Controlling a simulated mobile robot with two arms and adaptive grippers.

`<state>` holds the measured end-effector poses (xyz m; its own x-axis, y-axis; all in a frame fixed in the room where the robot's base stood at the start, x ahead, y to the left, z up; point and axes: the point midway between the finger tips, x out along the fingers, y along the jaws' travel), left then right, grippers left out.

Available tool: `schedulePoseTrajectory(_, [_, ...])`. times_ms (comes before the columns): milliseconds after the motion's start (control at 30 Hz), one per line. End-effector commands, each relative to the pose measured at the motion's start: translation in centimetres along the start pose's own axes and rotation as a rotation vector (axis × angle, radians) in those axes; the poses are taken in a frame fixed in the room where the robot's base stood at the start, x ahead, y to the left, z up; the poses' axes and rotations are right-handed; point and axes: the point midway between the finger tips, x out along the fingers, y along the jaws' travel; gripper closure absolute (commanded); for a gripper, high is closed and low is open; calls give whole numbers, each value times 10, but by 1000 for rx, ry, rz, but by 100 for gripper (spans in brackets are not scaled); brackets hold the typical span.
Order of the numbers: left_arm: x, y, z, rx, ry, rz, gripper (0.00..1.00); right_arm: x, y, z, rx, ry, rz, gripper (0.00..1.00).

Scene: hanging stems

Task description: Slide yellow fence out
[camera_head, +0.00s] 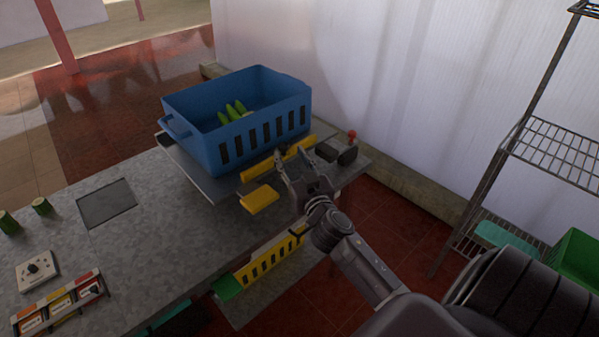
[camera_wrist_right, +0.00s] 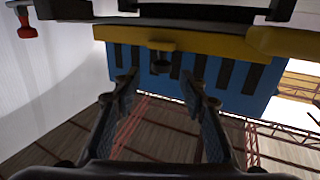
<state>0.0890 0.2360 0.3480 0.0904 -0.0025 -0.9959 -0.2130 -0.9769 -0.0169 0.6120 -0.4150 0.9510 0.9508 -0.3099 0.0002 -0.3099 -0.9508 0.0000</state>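The yellow fence (camera_head: 292,154) is a long yellow bar along the near side of the blue crate (camera_head: 238,118), at the edge of the grey platform. In the right wrist view the fence (camera_wrist_right: 200,43) runs across the top, with the slotted blue crate (camera_wrist_right: 233,78) behind it. My right gripper (camera_head: 288,160) is at the fence and hides part of it. In the right wrist view my right gripper (camera_wrist_right: 160,85) has its fingers apart with nothing between them, just short of the fence. My left gripper is not in view.
A yellow block (camera_head: 259,198) sticks out at the platform's near edge. A red knob (camera_head: 352,134) stands by dark blocks to the right. A yellow slotted crate (camera_head: 268,262) is below the counter. A wire rack (camera_head: 555,150) stands at right. Green produce (camera_head: 232,110) lies in the blue crate.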

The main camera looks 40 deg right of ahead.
Motion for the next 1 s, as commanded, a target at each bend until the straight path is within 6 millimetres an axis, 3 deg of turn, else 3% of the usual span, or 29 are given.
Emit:
schedulePoseTrajectory(200, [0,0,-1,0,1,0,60,-48,0,2,3,-3,1,61])
schedulePoseTrajectory(400, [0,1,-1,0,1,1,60,-78,0,1,2,-3,1,61])
schedulePoseTrajectory(600, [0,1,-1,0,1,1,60,-89,1,0,-1,-1,2,61])
schedulePoseTrajectory(1000, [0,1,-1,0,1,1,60,-89,0,0,-1,-1,1,61])
